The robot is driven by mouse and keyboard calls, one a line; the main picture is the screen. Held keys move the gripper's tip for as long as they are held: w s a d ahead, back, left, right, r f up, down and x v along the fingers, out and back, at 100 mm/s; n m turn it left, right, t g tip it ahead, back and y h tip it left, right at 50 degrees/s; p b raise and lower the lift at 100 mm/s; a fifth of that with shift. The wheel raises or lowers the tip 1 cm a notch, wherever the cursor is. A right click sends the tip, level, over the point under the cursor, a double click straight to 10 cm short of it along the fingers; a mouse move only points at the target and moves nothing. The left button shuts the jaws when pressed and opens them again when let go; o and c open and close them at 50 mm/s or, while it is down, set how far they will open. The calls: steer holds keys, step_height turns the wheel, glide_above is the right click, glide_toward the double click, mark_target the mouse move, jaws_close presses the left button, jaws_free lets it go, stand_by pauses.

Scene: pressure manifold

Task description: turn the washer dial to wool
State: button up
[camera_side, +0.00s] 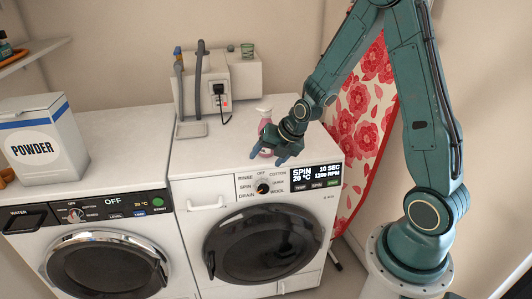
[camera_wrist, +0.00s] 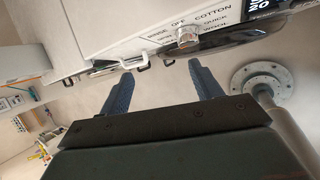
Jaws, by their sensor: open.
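The right washer (camera_side: 190,190) has a dial (camera_side: 263,188) on its front panel, ringed by the labels RINSE, OFF, COTTON, SPIN, QUICK, DRAIN and WOOL. WOOL is at the dial's lower right. The display (camera_side: 316,176) beside it reads SPIN, 20 °C. The dial's pointer is too small to read. My gripper (camera_side: 276,155) is open and empty, above the dial near the washer's top front edge. In the wrist view, my gripper's (camera_wrist: 160,72) two blue fingers are spread apart, and the silver dial (camera_wrist: 187,40) lies beyond them, clear of both.
A left washer (camera_side: 110,203) with its own dial (camera_side: 75,216) shows OFF. A POWDER box (camera_side: 42,140) stands on it. A pink spray bottle (camera_side: 265,118) stands behind my gripper. A hose unit (camera_side: 207,90) is at the back. Space in front of the panel looks free.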

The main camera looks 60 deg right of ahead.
mark_target(264, 185)
steer(key=shift+s+f+n+g+h, duration=0.4)
steer(key=shift+s+g+h, duration=0.1)
steer(key=shift+s+h, duration=0.1)
steer(key=shift+s+f+n+g+h, duration=0.4)
steer(key=shift+s+g+h, duration=0.1)
steer(key=shift+h, duration=0.1)
steer(key=shift+w, duration=0.15)
steer(key=shift+x, duration=6.8)
steer(key=shift+a, duration=0.1)
steer(key=c, duration=1)
